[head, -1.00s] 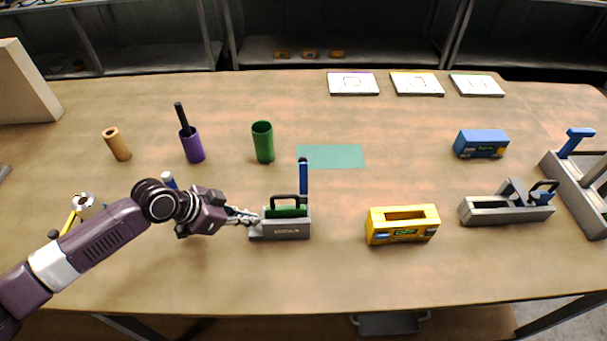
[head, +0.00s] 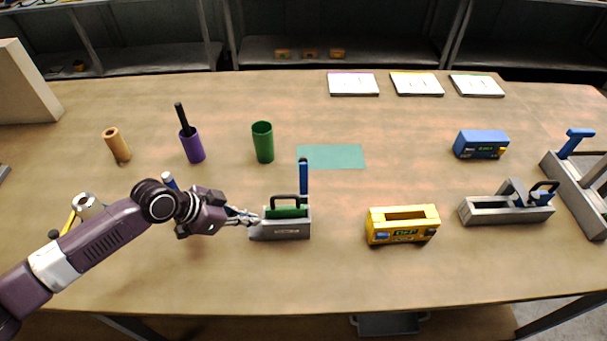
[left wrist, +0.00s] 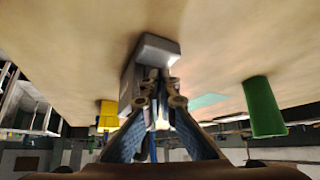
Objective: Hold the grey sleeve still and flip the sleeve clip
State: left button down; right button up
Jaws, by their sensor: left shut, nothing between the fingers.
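The grey sleeve (head: 281,231) stands on the table left of centre, with a green piece and a black handle at its top. A blue lever (head: 303,178), which looks like the sleeve clip, stands upright at its right rear. My left gripper (head: 257,218) is shut and empty, its fingertips at the sleeve's left end. In the left wrist view the closed fingertips (left wrist: 160,84) lie in front of the grey sleeve (left wrist: 157,48) and hide part of it. I cannot tell whether they touch it. My right gripper is out of view.
A yellow block (head: 402,225) stands right of the sleeve, and another grey fixture (head: 505,211) with a blue lever stands farther right. A green cup (head: 263,143) and a teal mat (head: 331,156) lie behind. The table in front of the sleeve is clear.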

pick_arm(q)
jog(key=shift+f+b, duration=0.6)
jog(key=shift+f, duration=0.35)
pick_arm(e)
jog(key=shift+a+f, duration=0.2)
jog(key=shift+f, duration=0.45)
pick_arm(q)
jog(key=shift+s+f, duration=0.15)
jog(key=shift+s, duration=0.05)
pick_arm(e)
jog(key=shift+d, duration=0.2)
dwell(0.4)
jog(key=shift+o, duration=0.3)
